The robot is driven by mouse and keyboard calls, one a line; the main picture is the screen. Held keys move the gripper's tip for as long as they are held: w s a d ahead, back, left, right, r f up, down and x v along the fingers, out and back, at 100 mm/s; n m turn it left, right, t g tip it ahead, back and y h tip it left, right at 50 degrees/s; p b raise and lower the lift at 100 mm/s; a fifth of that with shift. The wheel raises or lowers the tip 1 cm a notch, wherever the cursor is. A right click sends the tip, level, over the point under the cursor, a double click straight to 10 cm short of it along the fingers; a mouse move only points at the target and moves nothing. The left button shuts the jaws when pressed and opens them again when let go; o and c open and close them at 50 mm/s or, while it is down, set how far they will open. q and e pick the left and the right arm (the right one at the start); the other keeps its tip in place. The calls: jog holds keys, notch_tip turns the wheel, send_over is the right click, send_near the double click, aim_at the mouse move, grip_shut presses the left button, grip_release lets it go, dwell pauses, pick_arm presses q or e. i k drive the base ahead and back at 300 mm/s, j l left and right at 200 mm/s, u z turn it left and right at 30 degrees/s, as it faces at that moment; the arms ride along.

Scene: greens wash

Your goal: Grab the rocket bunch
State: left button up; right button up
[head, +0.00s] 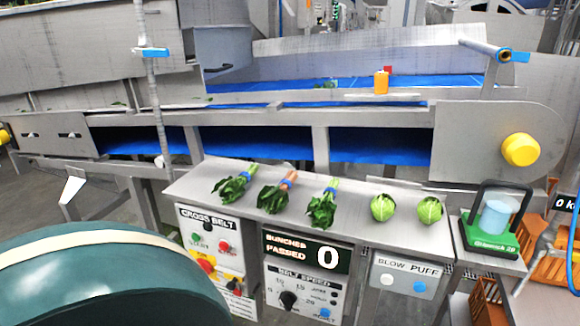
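Three leafy bunches lie in a row on a grey metal shelf (355,220) below the conveyor. The left bunch (233,186) has dark leaves, green stems and a blue band. The middle bunch (273,195) has orange-red stems and a blue band. The right bunch (322,208) has dark leaves, light green stems and a blue band. I cannot tell for sure which one is rocket. Two round pale green heads, a left one (383,207) and a right one (430,210), sit further right on the shelf. Neither of my grippers is in view.
Control panels hang below the shelf, with a counter (305,250) reading 0. A blue conveyor belt (380,147) runs behind. A green device with a black handle (490,238) stands at the right. A large dark green rounded shape (100,285) fills the lower left.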

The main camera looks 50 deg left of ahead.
aim_at(231, 191)
jog(key=u, duration=1.9)
